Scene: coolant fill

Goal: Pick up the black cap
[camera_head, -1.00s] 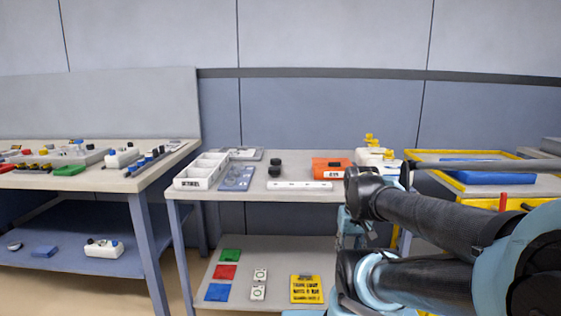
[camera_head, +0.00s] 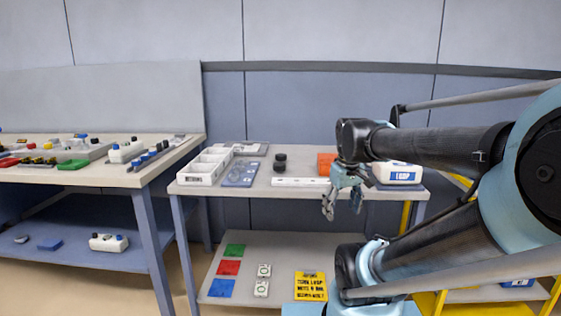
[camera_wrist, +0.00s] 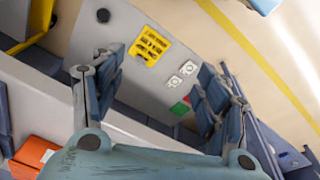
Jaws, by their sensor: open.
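Two small black round pieces that look like caps stand close together on the middle table in the head view: a far one (camera_head: 281,157) and a near one (camera_head: 280,167). I cannot tell which is the task's black cap. My gripper (camera_head: 341,206) is open and empty, pointing down at the table's front edge, to the right of and nearer than the black pieces. In the wrist view my gripper (camera_wrist: 160,85) has its fingers spread wide with nothing between them. I cannot make out the caps for certain there.
A white divided box (camera_head: 207,167) and a blue-grey plate (camera_head: 240,174) lie left of the caps. A white strip (camera_head: 300,182) lies in front. An orange box (camera_head: 326,162) and a white container (camera_head: 398,173) stand right. The lower shelf holds a yellow sign (camera_head: 310,286).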

